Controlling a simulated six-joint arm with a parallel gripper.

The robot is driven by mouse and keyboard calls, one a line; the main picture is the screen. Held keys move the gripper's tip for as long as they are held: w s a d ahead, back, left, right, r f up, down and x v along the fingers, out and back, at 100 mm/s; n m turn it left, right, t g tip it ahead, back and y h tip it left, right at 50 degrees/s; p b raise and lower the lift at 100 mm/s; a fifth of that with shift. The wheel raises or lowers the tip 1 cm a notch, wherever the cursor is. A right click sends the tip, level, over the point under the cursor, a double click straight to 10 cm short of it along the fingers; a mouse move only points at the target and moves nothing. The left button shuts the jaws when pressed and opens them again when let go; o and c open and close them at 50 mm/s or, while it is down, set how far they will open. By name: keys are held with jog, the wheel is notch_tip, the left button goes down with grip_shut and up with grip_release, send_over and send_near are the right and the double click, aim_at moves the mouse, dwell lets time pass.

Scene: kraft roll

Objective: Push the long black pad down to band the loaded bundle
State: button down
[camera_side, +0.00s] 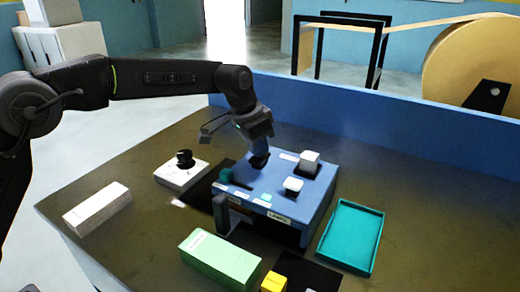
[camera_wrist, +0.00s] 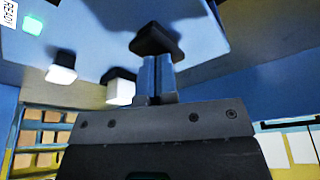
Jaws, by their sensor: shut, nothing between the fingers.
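My gripper (camera_side: 257,148) is shut and empty, pointing down over the top of the blue machine (camera_side: 318,197). In the wrist view its closed blue-grey fingers (camera_wrist: 157,62) end at a black pad (camera_wrist: 155,40), overlapping its edge. The pad also shows in the side view (camera_side: 260,163) as a small dark shape under the fingers. I cannot tell whether the fingers press on it or how far down it is. No banded bundle can be made out; a brownish piece (camera_side: 238,212) shows at the machine's front left.
A white block on a black base (camera_side: 310,158) and a low white block (camera_side: 293,184) stand on the machine's top. A green light (camera_wrist: 32,25) glows there. A teal tray (camera_side: 350,236), green box (camera_side: 220,259) and white knob box (camera_side: 181,174) stand around it.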

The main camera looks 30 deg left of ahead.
jog(key=shift+f, duration=0.35)
jog(key=shift+r, duration=3.55)
